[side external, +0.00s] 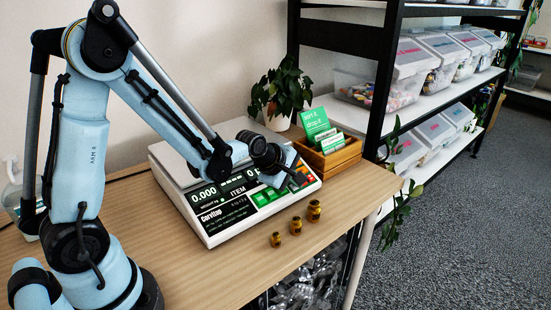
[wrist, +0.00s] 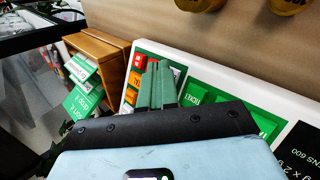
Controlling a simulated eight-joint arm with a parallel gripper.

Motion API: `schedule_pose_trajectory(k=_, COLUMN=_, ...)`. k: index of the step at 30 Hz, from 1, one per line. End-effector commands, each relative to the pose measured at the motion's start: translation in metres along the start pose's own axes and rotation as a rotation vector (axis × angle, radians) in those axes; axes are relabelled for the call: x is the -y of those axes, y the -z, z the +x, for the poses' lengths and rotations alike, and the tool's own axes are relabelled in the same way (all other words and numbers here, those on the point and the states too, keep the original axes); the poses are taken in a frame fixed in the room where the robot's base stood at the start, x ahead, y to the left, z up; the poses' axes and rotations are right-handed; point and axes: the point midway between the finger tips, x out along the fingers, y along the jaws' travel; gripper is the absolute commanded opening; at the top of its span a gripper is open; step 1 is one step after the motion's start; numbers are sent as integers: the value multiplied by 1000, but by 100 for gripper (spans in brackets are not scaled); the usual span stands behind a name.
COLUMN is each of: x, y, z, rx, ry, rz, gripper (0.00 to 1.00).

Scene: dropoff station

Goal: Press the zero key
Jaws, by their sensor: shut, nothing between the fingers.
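The white scale (side external: 214,236) stands on the wooden table, its display reading 0.000 on the left. Its green keypad (side external: 272,192) is at the right end of the sloped front panel. My gripper (side external: 301,179) is over the keypad, tilted down, with its fingers together and empty. In the wrist view the shut fingers (wrist: 158,84) lie over the keypad, beside a red key (wrist: 140,61) and orange keys below it. A green key (wrist: 196,95) with partly hidden lettering shows on their other side. I cannot make out which key is zero. Fingertip contact is unclear.
Three brass weights (side external: 295,226) stand in front of the scale. A wooden box (side external: 333,158) with green and white cards stands behind its right end. A potted plant (side external: 281,92) is behind the scale. The table (side external: 345,215) is clear at the right front.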

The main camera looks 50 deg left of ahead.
Motion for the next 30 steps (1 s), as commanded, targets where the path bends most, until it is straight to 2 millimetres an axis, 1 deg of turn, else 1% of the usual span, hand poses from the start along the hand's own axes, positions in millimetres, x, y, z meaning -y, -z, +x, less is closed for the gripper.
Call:
schedule_pose_trajectory(k=12, x=0, y=1, z=1, rx=-1, ry=0, rz=0, gripper=0)
schedule_pose_trajectory(k=24, x=-7, y=-7, z=-10, rx=0, ry=0, rz=0, gripper=0)
schedule_pose_trajectory(k=30, x=-8, y=-7, z=-11, rx=0, ry=0, rz=0, gripper=0)
